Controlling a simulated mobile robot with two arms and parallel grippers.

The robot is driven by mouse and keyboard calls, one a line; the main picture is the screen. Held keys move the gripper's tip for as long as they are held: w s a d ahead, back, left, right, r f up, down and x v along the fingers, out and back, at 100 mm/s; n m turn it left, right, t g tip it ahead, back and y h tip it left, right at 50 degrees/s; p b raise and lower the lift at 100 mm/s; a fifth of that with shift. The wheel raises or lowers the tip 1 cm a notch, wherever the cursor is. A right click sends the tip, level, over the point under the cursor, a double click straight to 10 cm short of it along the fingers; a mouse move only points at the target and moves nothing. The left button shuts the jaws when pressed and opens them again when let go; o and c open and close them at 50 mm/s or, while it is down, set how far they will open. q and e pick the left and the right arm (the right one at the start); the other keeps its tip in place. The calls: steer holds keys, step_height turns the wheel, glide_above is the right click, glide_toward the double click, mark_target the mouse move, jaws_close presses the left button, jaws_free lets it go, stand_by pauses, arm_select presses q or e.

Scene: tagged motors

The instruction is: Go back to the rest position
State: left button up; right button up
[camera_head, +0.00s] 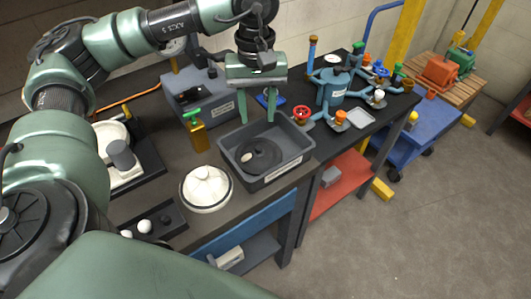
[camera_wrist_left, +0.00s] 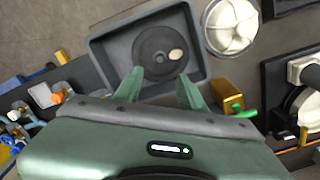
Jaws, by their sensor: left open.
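My left gripper (camera_head: 257,106) is open and empty, its two green fingers pointing down above the back part of a grey tray (camera_head: 298,152). In the left wrist view the gripper (camera_wrist_left: 162,90) shows its fingers apart at the near edge of the tray (camera_wrist_left: 100,48). A dark round disc (camera_head: 261,158) with a hub and a small pale spot lies in the tray; it also shows in the left wrist view (camera_wrist_left: 150,62). The fingers are apart from the disc. My right gripper is not in view.
A white round lidded part (camera_head: 206,187) stands left of the tray. A brass block with a green handle (camera_head: 196,130) and a grey box (camera_head: 196,92) stand behind. A blue manifold with coloured valves (camera_head: 333,90) is to the right. Open floor (camera_head: 430,220) lies at the right front.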

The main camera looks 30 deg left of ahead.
arm_select(q)
step_height(320, 180, up, 3)
steer(key=shift+f, duration=0.2)
